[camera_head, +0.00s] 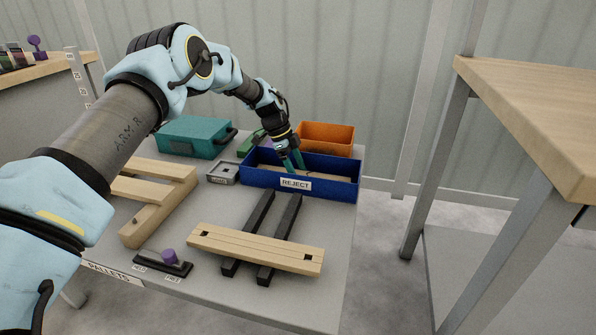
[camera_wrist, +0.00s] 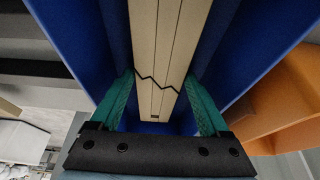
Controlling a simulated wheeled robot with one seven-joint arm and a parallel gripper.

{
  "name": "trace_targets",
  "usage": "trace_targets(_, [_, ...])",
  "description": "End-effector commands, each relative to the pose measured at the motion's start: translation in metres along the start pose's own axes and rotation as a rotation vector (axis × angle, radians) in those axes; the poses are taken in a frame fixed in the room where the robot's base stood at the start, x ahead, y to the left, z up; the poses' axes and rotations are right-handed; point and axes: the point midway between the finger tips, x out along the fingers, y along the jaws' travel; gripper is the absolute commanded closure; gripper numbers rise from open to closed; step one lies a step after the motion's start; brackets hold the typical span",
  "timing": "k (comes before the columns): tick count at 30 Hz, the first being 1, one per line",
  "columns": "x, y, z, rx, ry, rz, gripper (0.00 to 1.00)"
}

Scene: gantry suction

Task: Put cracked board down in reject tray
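The cracked board (camera_wrist: 157,45) is pale wood with long grooves and a dark zigzag crack across it. It is inside the blue reject tray (camera_head: 339,188), lengthwise and below the rim; part of it shows in the head view (camera_head: 322,175). Whether it rests on the tray floor I cannot tell. My gripper (camera_head: 293,166) reaches down into the tray. In the wrist view its teal fingertips (camera_wrist: 160,82) are on both long edges of the board near the crack and look shut on it. The tray walls flank the board.
An orange bin (camera_head: 326,135) stands right behind the tray. A teal case (camera_head: 193,137) and a small grey box (camera_head: 222,173) are to the left. In front, a pale board (camera_head: 256,248) lies across two dark bars. A wooden table (camera_head: 540,115) stands at right.

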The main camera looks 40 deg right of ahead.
Motion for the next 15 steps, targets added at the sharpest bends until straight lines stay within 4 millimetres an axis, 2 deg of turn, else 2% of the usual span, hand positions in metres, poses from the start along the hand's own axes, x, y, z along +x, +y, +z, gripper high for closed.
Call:
trace_targets(1, [-0.0009,-0.0003,-0.0004,0.0,0.0,-0.001,0.14])
trace_targets(5, [-0.0008,-0.0002,-0.0004,0.0,0.0,-0.001,0.0])
trace_targets(11, [-0.0003,0.0001,-0.0001,0.0,0.0,0.0,0.0])
trace_targets(15, [-0.0079,-0.0004,-0.0001,0.0,0.0,-0.001,0.0])
